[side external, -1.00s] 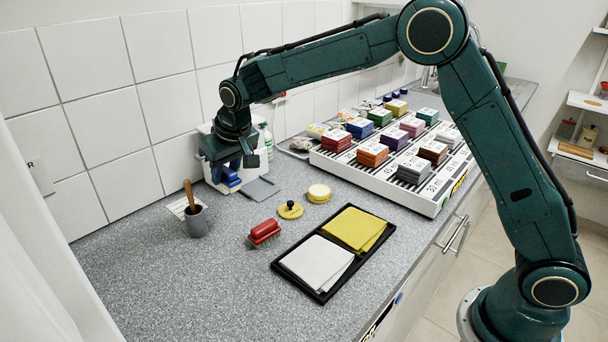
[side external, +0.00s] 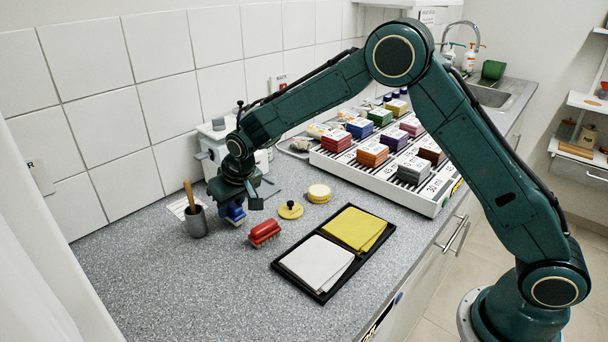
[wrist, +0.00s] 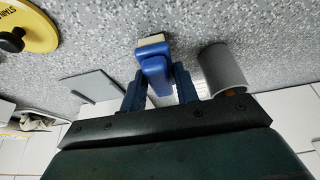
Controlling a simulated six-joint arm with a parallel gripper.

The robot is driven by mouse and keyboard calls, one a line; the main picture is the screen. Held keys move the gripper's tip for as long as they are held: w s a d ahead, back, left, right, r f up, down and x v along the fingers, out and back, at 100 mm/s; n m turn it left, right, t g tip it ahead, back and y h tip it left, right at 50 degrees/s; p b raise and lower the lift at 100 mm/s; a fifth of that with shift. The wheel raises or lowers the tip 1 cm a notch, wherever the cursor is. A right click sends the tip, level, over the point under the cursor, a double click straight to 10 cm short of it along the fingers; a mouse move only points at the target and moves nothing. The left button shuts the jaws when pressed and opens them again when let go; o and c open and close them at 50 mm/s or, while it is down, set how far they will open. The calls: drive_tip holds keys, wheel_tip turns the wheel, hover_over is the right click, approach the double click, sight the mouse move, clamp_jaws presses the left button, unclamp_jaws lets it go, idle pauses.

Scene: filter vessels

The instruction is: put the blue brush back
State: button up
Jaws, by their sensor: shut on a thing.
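The blue brush (side external: 236,214) is held in my gripper (side external: 237,204), close to the counter between the grey cup and the red brush. In the wrist view the blue brush (wrist: 156,68) lies between the two fingers of my gripper (wrist: 158,88), with its pale bristle edge at the far end. My gripper is shut on it. Whether the bristles touch the counter I cannot tell.
A grey cup (side external: 196,222) with a wooden handle stands close left. A red brush (side external: 264,232), a yellow disc with a black knob (side external: 290,210) and a black tray (side external: 318,294) with cloths lie to the right. The front left counter (side external: 150,285) is clear.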

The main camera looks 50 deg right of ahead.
drive_tip(key=shift+f, duration=0.4)
drive_tip(key=shift+f, duration=0.1)
drive_tip(key=o, duration=0.9)
drive_tip(key=shift+o, duration=0.2)
drive_tip(key=v, duration=1.2)
